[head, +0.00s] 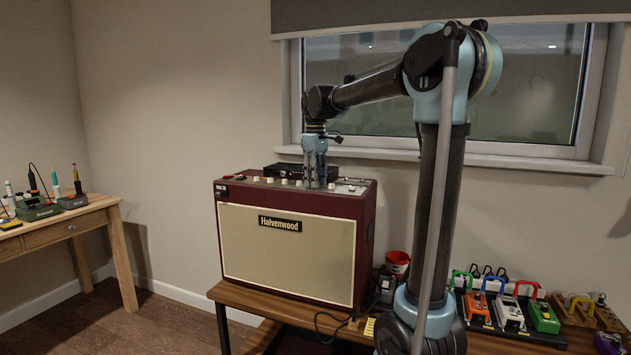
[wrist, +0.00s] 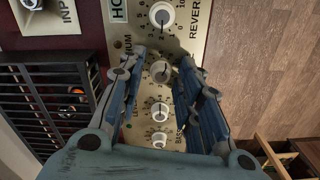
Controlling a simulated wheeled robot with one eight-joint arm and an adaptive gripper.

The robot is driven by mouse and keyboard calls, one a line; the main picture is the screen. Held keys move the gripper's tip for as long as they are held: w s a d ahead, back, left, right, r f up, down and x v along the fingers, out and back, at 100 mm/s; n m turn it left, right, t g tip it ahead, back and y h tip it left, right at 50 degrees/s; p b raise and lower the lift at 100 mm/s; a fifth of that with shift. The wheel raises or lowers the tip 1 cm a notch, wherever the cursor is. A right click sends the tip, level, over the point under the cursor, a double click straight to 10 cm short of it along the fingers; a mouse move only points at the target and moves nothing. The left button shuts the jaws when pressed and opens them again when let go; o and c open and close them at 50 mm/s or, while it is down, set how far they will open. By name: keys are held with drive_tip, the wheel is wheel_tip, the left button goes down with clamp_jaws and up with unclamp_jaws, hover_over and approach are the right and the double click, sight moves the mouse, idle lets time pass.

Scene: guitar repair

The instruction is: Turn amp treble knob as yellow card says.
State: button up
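The dark red amp (head: 290,236) stands on a low bench, its control panel on top. My gripper (head: 316,186) points straight down over that panel. In the wrist view its fingertips (wrist: 163,60) are parted on either side of a pale knob (wrist: 160,71), with thin gaps visible. This knob lies between the reverb knob (wrist: 162,14) and two more knobs, the last beside the label "BAS". My fingers hide most of its label, so I cannot read it as treble. A small yellow card (head: 369,327) lies on the bench in front of the amp; its writing is too small to read.
A black box (head: 300,172) sits on the amp's back edge, beside my gripper. A wooden table (head: 60,232) with tools is at the left.

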clamp_jaws()
drive_tip(key=shift+m, duration=0.3)
drive_tip(key=shift+o, duration=1.9)
unclamp_jaws()
drive_tip(key=shift+r, duration=0.1)
wheel_tip(320, 180, up, 12)
